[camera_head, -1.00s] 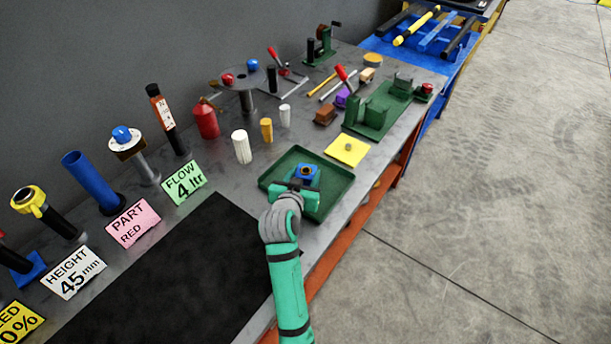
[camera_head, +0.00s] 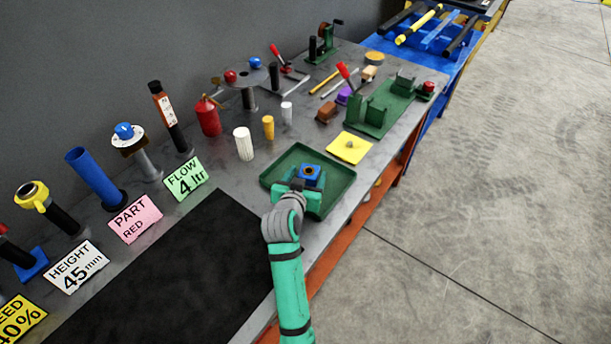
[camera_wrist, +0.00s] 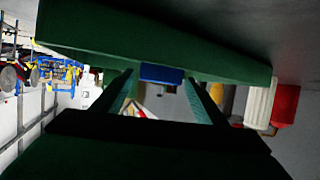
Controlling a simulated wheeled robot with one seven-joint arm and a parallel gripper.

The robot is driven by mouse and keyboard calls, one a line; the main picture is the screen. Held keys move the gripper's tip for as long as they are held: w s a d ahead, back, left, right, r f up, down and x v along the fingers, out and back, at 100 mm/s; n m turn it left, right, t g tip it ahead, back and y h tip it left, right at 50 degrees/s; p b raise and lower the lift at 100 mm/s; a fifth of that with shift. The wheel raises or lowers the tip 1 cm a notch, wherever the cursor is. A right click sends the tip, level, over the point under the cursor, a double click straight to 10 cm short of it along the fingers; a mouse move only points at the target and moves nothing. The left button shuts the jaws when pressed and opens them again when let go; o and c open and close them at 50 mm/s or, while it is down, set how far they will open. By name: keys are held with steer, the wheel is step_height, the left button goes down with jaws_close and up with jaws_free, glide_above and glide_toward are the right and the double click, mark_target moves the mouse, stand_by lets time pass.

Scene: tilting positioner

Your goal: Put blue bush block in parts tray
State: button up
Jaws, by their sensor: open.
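The blue bush block (camera_head: 311,173), with a dark hole ringed in tan on top, is at the green parts tray (camera_head: 340,196), within its rim in the head view. My gripper (camera_head: 298,187) is open, low over the tray, at the near side of the block. In the wrist view the blue block (camera_wrist: 162,73) shows just beyond my open fingers (camera_wrist: 160,88), against the green tray (camera_wrist: 85,28). The head view does not clearly show whether a finger touches the block. My gripper covers the near part of the tray.
A yellow plate (camera_head: 350,147) lies behind the tray. White (camera_head: 244,144) and yellow (camera_head: 268,127) cylinders stand to its left. A black mat (camera_head: 170,275) covers the near bench. A green fixture (camera_head: 372,112) stands farther back. The bench's right edge is close to the tray.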

steer(key=v, duration=1.2)
